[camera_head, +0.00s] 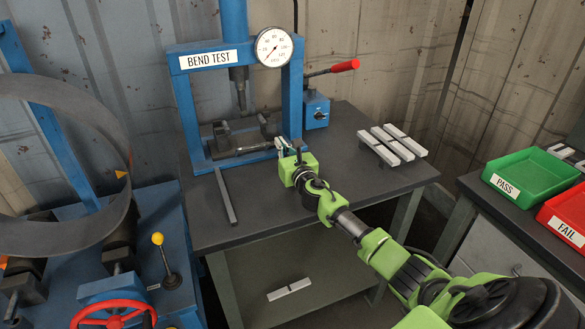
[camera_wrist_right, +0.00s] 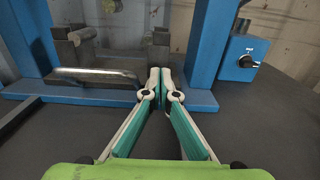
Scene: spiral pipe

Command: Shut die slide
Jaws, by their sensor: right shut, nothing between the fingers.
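The die slide area sits low between the posts of the blue bend-test press (camera_head: 183,115). It shows dark die blocks (camera_head: 222,132) and a silver-grey bar (camera_head: 252,149) along the front; the bar also shows in the wrist view (camera_wrist_right: 95,77). My right gripper (camera_head: 281,143) is shut and empty, in front of the press near the foot of its right post. In the wrist view its fingertips (camera_wrist_right: 160,72) meet just right of the bar's end; I cannot tell whether they touch it. My left gripper is not in view.
A dark strip (camera_head: 226,195) juts forward from the press over the table (camera_head: 285,205). Pale bars (camera_head: 393,146) lie at the table's right. Green (camera_head: 530,172) and red trays (camera_head: 565,215) are far right.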

